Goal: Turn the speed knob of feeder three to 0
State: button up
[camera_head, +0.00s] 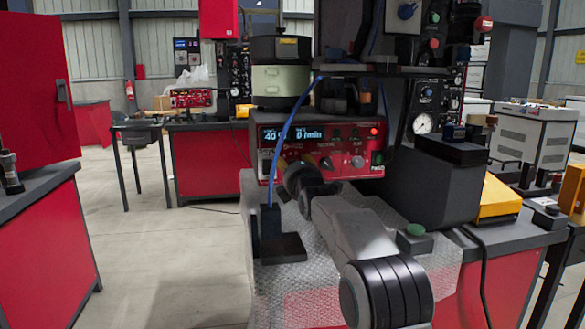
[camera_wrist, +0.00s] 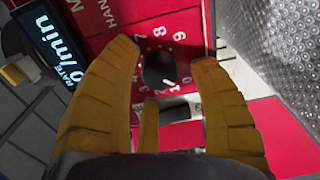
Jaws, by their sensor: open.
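The red control box (camera_head: 345,143) of one feeder stands on the bench, its lit display reading about "40" and "0 /min". I cannot read a feeder number. My gripper (camera_wrist: 163,54) is open, with one yellow finger on each side of the knob and no clear contact. In the head view my gripper (camera_head: 292,172) is at the box's left front and hides part of it.
The feeder bowl (camera_head: 280,80) stands above the box. A blue cable (camera_head: 288,125) hangs at its left. A dark block (camera_head: 437,185) and a green button (camera_head: 415,230) are to the right. Another red control box (camera_head: 191,98) is farther back. The floor at left is clear.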

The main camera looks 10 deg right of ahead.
jog(key=s, duration=1.2)
dwell(0.3)
dwell(0.3)
jog(key=s+r+m+g+p, duration=0.3)
jog(key=s+m+g+p, duration=0.4)
jog(key=s+p, duration=0.8)
jog(key=s+r+m+g+p, duration=0.3)
jog(key=s+m+g+p, duration=0.4)
jog(key=s, duration=2)
jog(key=m+p, duration=0.4)
jog(key=p, duration=0.4)
jog(key=shift+d+g+p, duration=0.25)
jog(key=shift+g+p, duration=0.05)
jog(key=shift+o, duration=0.2)
